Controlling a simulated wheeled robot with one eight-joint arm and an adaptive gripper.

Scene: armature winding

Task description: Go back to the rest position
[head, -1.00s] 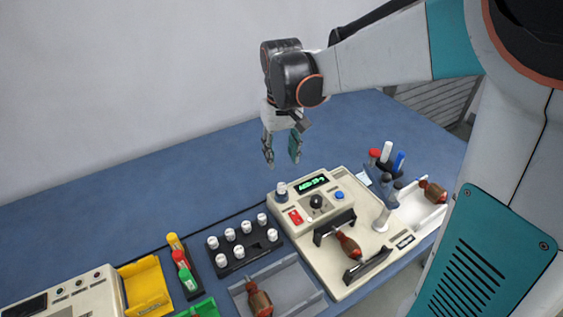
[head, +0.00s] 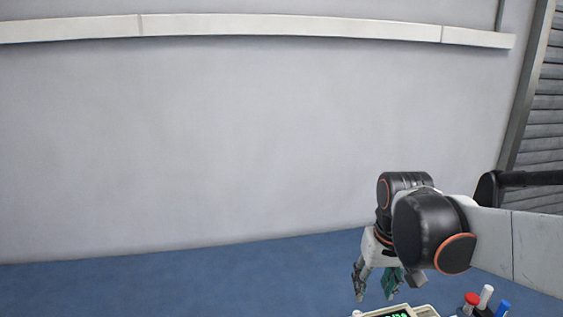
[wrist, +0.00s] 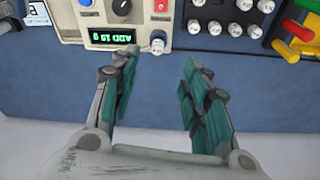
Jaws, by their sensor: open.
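My gripper (head: 375,283) hangs fingers down over the blue table near its back, in the lower right of the head view. In the wrist view my gripper (wrist: 158,72) has its two teal-padded fingers spread apart with nothing between them. Beyond the fingertips is the cream winding machine (wrist: 72,20) with a green lit display (wrist: 112,37), and a white-capped spool (wrist: 158,43) stands at its corner. In the head view only the top of the machine (head: 422,311) shows at the bottom edge.
A black rack (wrist: 222,33) of several white spools stands on the blue table (head: 200,285). Red, yellow and green pieces (wrist: 296,30) lie at the upper right of the wrist view. A pale wall (head: 220,150) with a white rail (head: 270,27) rises behind the table.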

